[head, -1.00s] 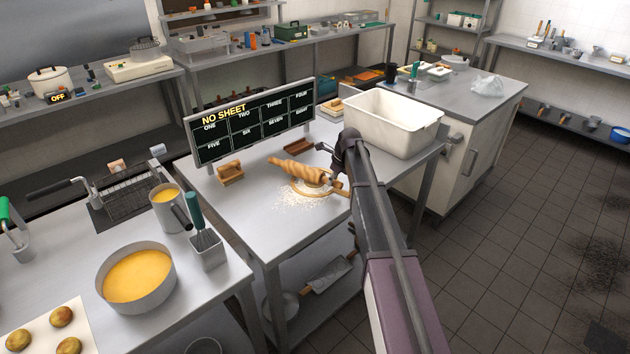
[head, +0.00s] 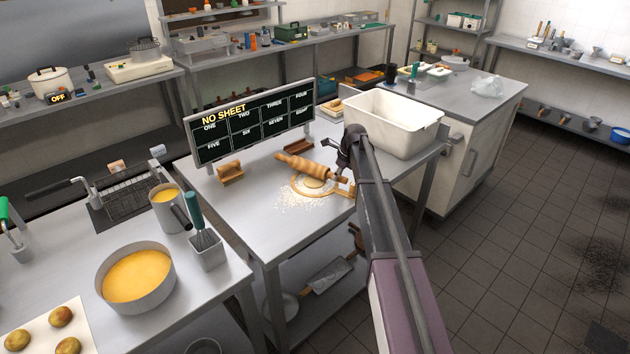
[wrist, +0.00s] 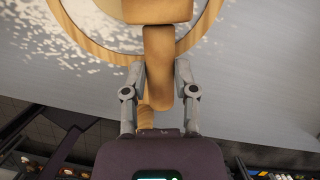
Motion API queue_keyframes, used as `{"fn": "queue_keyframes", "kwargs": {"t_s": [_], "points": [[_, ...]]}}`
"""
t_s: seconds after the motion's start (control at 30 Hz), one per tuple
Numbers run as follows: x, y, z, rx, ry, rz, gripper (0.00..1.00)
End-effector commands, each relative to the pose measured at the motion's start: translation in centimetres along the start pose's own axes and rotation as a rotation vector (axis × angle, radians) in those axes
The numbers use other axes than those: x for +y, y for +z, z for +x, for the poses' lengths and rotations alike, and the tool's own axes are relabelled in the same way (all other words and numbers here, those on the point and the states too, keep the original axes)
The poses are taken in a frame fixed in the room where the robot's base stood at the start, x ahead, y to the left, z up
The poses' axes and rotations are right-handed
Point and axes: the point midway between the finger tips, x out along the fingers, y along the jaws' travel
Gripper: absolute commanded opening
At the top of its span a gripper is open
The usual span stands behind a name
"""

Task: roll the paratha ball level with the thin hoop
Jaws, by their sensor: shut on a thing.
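The wooden rolling pin (head: 310,168) lies over the far part of the thin wooden hoop (head: 318,196). The pale dough (head: 314,183) shows as a small flat round inside the hoop, in front of the pin. My gripper (head: 346,178) is at the pin's right end. In the wrist view my gripper (wrist: 160,78) is shut on the pin's handle (wrist: 158,50), one finger on each side. The hoop's rim (wrist: 84,38) curves on both sides of the pin there. The pin's body hides part of the hoop, and the dough's thickness cannot be judged.
White flour (head: 290,201) is scattered around the hoop on the steel table (head: 235,212). A sign board (head: 250,122) reading "NO SHEET" stands behind. Wooden stands (head: 231,172) sit before it. A white tub (head: 392,124) stands at the back right. The table's front left is clear.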

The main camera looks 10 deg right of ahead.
Motion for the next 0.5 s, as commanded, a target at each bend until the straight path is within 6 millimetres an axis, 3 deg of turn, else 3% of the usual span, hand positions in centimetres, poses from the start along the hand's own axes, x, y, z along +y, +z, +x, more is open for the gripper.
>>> {"fn": "queue_keyframes", "kwargs": {"t_s": [0.3, 0.5], "points": [[3.3, 0.0, -0.3, 0.001, 0.000, -0.001, 0.00], [4.5, 0.1, -0.4, 0.000, 0.000, 0.000, 0.00]]}}
